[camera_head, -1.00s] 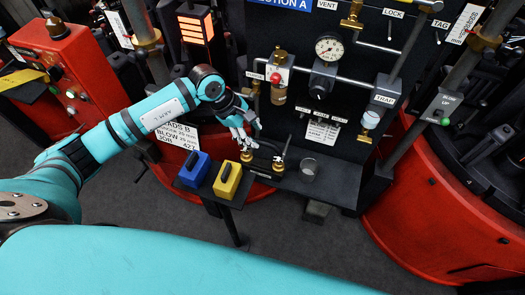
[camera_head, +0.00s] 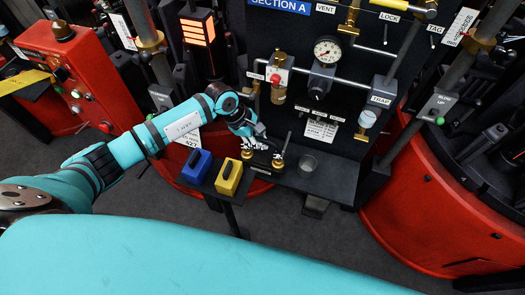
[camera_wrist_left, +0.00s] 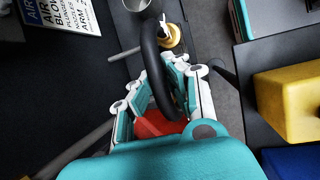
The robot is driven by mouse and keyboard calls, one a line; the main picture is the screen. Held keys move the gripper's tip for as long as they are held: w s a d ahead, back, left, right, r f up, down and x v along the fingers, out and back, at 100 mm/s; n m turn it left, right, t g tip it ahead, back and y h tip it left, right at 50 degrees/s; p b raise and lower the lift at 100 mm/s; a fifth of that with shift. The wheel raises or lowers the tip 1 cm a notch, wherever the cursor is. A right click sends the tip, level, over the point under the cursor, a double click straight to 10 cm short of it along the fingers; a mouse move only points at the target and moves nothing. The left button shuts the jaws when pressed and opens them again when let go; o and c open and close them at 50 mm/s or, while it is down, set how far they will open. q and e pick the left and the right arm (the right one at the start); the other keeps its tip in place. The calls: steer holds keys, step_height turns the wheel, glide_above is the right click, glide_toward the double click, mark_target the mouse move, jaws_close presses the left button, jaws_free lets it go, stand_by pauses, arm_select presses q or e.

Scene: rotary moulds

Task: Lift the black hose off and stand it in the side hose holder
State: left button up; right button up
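The black hose (camera_wrist_left: 152,62) is a thick curved loop in the left wrist view. It runs between the fingers of my left gripper (camera_wrist_left: 172,82), whose pads appear to press on it from both sides. The hose's far part lies beside a brass fitting (camera_wrist_left: 171,36). In the head view my left gripper (camera_head: 257,143) is low over the dark shelf, between two brass fittings (camera_head: 277,162); the hose is mostly hidden there. A grey cup (camera_head: 308,163) stands on the shelf to the right; I cannot tell if it is the side hose holder. My right gripper is not in view.
A blue block (camera_head: 196,166) and a yellow block (camera_head: 229,177) sit on a small stand in front of the shelf. A dark panel with a gauge (camera_head: 327,50), valves and pipes rises behind. A red rounded machine (camera_head: 430,205) is at the right.

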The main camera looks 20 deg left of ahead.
arm_select(q)
jaws_close()
steer(key=shift+w+r, duration=0.1)
steer(key=shift+r, duration=0.05)
steer(key=shift+r, duration=0.35)
step_height(320, 180, up, 8)
steer(key=b, duration=0.3)
steer(key=shift+r, duration=0.55)
